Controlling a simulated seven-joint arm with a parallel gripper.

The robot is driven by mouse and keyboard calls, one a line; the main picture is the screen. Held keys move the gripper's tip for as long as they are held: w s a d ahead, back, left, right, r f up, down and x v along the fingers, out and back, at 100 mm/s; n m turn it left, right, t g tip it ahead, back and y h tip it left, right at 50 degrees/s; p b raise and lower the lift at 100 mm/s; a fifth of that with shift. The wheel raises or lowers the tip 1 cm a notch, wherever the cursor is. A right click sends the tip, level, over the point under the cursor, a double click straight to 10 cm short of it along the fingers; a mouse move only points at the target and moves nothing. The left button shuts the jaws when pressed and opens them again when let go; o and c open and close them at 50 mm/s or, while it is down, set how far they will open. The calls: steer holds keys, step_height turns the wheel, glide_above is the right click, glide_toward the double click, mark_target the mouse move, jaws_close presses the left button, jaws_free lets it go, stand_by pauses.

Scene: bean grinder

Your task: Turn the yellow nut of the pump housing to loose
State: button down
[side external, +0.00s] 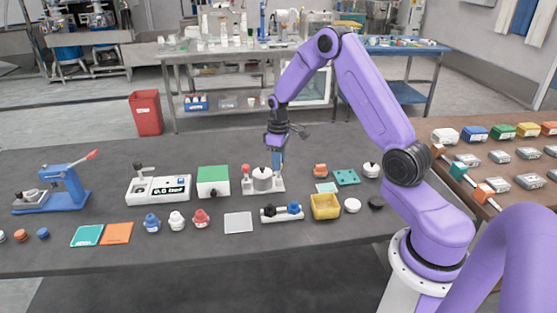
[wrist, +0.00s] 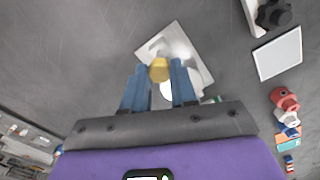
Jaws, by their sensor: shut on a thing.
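The pump housing (side external: 263,181) stands on the dark table in the side view, with a pale base and a grey cylinder. It also shows in the wrist view (wrist: 200,68) as a light square plate, partly covered by my fingers. The yellow nut (wrist: 159,71) sits between my blue fingertips in the wrist view. I cannot make it out in the side view, where my fingers cover that spot. My gripper (side external: 277,168) points down at the right side of the housing. In the wrist view my gripper (wrist: 160,72) is shut on the nut.
A green-topped box (side external: 213,181) stands left of the housing. A black-and-blue fitting (side external: 281,213), a yellow bin (side external: 325,206) and a light square plate (side external: 238,222) lie in front. An orange part (side external: 320,170) and a teal plate (side external: 346,177) lie to the right.

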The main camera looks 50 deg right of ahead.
steer(key=n, duration=0.3)
steer(key=shift+n, duration=2.2)
steer(key=c, duration=0.9)
jaws_free()
steer(key=shift+r, duration=0.1)
step_height(320, 180, up, 17)
steer(key=shift+r, duration=0.15)
